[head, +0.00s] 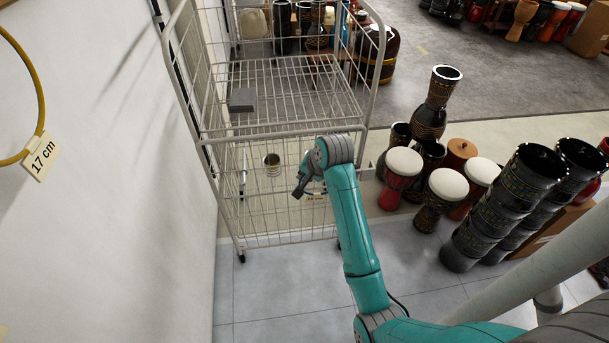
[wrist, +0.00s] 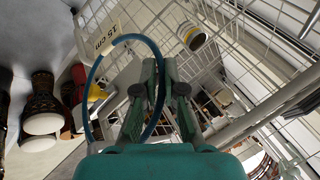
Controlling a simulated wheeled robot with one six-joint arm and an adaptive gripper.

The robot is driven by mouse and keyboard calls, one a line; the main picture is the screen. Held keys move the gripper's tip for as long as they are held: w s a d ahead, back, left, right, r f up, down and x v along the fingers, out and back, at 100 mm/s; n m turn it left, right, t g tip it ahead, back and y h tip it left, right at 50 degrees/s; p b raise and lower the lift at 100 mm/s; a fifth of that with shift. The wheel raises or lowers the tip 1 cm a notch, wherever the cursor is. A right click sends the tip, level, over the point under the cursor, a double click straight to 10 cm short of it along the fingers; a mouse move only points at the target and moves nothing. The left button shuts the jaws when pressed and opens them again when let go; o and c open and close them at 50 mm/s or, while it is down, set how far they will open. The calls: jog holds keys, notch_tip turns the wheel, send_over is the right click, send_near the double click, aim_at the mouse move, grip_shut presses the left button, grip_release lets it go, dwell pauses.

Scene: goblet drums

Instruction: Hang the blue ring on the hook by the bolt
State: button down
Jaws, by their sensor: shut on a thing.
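The blue ring (wrist: 92,83) is gripped in my gripper (wrist: 160,76), and its loop stands out to the left of the fingers in the wrist view. A white tag reading 15 cm hangs at the ring. In the head view my gripper (head: 299,191) is in front of the wire mesh of the cage cart (head: 270,208), below its shelf. A slim metal piece (head: 243,170), perhaps the bolt, stands at the cart's left side, left of my gripper. I cannot make out the hook.
A metal can (head: 272,165) is at the mesh just left of my gripper; it also shows in the wrist view (wrist: 190,37). A yellow ring (head: 40,100) tagged 17 cm hangs at the left wall. Drums (head: 403,162) crowd the right.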

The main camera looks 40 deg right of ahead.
jog(key=c, duration=1.2)
grip_release()
jog(key=shift+r, duration=0.1)
jog(key=v, duration=1.2)
jog(key=s+a+f+n+t, duration=0.4)
jog(key=s+a+f+n, duration=0.2)
jog(key=s+a+f, duration=0.85)
jog(key=s+a+r+n+t, duration=0.1)
jog(key=s+a+r+n, duration=0.1)
jog(key=s, duration=0.5)
jog(key=s+a+r+n+t, duration=0.2)
jog(key=s+a+r+n, duration=0.1)
jog(key=s, duration=0.4)
jog(key=s+a+r+n+t, duration=0.1)
jog(key=s+a+r+n, duration=0.2)
jog(key=s, duration=0.4)
jog(key=shift+s+r+t+y, duration=0.3)
jog(key=shift+r+y, duration=0.1)
jog(key=shift+r, duration=0.25)
